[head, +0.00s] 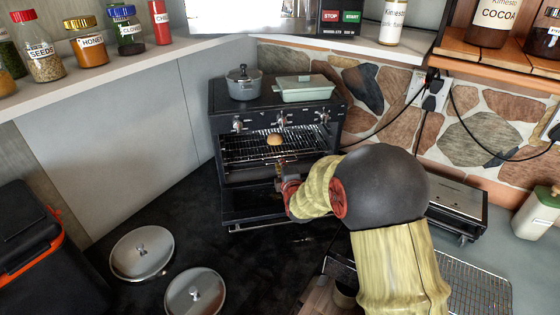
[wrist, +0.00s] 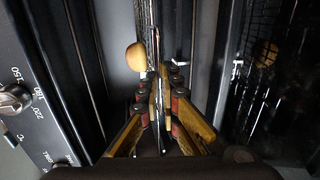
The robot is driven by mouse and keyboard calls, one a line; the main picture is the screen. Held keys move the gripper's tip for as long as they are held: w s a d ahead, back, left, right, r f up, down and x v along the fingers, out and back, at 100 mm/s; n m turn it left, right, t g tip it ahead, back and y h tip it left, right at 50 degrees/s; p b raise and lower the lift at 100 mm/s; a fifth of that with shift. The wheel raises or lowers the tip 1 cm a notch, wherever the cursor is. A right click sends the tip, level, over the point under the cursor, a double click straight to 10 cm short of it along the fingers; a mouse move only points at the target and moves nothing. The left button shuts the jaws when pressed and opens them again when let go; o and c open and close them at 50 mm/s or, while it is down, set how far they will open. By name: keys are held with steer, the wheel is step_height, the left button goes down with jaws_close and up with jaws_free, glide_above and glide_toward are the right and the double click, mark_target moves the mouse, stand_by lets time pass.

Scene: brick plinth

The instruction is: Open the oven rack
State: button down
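The black toaster oven (head: 222,118) stands in the counter corner with its door (head: 250,207) folded down. Its wire oven rack (head: 245,150) is inside, with a round bun (head: 274,139) on it. My gripper (head: 282,164) is at the rack's front edge, right of the middle. In the wrist view, the rack shows edge-on as a thin upright line, with the bun (wrist: 136,57) to its left. My gripper (wrist: 160,90) has its fingers drawn together on the rack's front edge. The exact contact is partly hidden by the fingers.
A grey pot (head: 244,86) and a pale green dish (head: 304,89) sit on the oven's top. Two metal lids (head: 141,252) (head: 194,292) lie on the dark counter at front left. A small grill (head: 455,207) stands at right. Cables hang on the stone wall.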

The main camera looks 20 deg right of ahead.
steer(key=v, duration=0.4)
steer(key=f+v, duration=0.1)
steer(key=v, duration=0.2)
steer(key=f+b+v, duration=0.1)
steer(key=v, duration=0.3)
steer(key=shift+s+a+f, duration=0.1)
steer(key=shift+s+f, duration=0.1)
steer(key=shift+s, duration=0.35)
steer(key=c, duration=2)
jaws_free()
steer(key=shift+c, duration=0.2)
steer(key=v, duration=1.2)
